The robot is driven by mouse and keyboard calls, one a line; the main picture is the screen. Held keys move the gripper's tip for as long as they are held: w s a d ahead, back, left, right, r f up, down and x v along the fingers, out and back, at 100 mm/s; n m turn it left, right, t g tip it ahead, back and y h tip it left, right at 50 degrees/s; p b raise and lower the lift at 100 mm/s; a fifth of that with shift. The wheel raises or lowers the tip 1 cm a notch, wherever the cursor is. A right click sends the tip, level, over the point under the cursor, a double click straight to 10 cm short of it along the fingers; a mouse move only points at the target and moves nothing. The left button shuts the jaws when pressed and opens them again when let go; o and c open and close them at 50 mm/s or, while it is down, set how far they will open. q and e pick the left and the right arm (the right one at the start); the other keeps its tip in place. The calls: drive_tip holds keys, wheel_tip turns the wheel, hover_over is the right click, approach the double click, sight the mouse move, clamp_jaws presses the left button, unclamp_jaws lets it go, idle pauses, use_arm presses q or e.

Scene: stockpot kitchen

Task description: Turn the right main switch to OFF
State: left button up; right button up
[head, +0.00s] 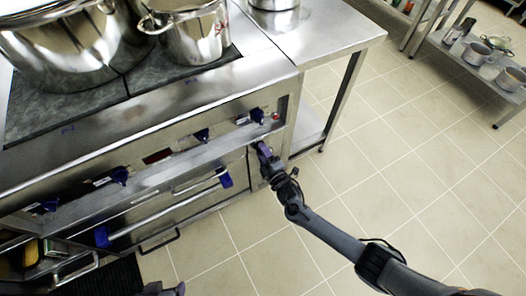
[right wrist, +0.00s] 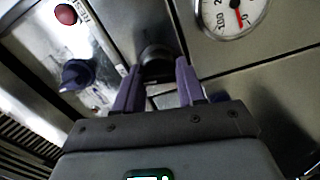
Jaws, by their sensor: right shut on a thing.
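My right gripper (head: 262,150) is at the right end of the stove front, just below the control panel. In the right wrist view its purple fingers (right wrist: 156,88) are closed on the two sides of a dark round knob (right wrist: 156,58). The head view hides this knob behind the gripper. A separate blue knob (head: 257,115) sits on the panel above, beside a red button (head: 276,115); the blue knob also shows in the right wrist view (right wrist: 78,74). I cannot read any switch markings. A purple-tipped part of my left gripper (head: 178,288) shows at the bottom edge; its jaws are unclear.
A round gauge (right wrist: 230,14) is right of the held knob. More blue knobs (head: 118,175) line the panel. A blue-ended handle bar (head: 165,215) juts out below. Pots (head: 195,35) stand on the stove. The tiled floor (head: 400,165) at right is clear.

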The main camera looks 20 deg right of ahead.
drive_tip(key=shift+a+r+n, duration=0.1)
drive_tip(key=shift+n, duration=1.1)
drive_tip(key=o, duration=1)
drive_tip(key=shift+s+d+p, duration=0.25)
drive_tip(key=shift+s+p, duration=0.55)
drive_tip(key=shift+s, duration=1)
drive_tip(key=shift+s+d+p, duration=0.25)
drive_tip(key=shift+s+p, duration=0.55)
drive_tip(key=shift+s, duration=0.95)
drive_tip(key=shift+s+d+p, duration=0.25)
drive_tip(key=shift+s+p, duration=0.55)
drive_tip(key=shift+s, duration=1)
